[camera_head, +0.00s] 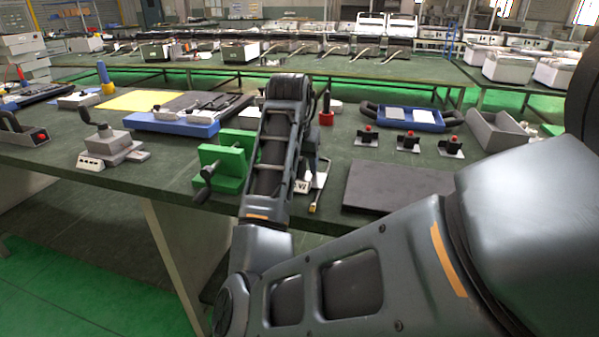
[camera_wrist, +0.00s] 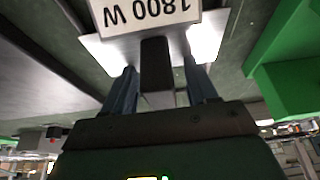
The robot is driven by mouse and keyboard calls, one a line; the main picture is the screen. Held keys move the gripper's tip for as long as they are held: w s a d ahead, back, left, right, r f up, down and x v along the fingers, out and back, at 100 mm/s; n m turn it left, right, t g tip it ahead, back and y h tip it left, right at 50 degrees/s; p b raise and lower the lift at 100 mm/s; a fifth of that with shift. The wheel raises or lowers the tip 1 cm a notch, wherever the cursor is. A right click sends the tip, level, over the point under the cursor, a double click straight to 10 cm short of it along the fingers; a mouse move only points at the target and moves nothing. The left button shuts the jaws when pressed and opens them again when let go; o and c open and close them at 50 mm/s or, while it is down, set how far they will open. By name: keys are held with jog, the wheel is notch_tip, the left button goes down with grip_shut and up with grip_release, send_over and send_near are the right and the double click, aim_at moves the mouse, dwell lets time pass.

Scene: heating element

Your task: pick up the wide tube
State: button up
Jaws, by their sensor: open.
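I cannot tell for sure which thing is the wide tube. In the head view, a blue upright cylinder on a yellow base (camera_head: 105,78) stands at the far left, and a dark rod in a red base (camera_head: 326,108) stands behind my arm. My gripper (camera_wrist: 162,88) is open in the wrist view. A dark upright block (camera_wrist: 156,62) shows between its fingers; contact cannot be told. Beyond it is a white plate marked "1800 W" (camera_wrist: 120,14), upside down in the picture, on a light base. In the head view my arm hides most of the gripper.
A green clamp with a crank (camera_head: 222,165) stands just left of my arm. A dark flat slab (camera_head: 395,187) lies to the right. Several red-button switches (camera_head: 407,142), a blue tray (camera_head: 405,117) and a grey bin (camera_head: 497,133) stand farther right.

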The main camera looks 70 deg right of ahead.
jog(key=shift+c, duration=0.4)
grip_shut()
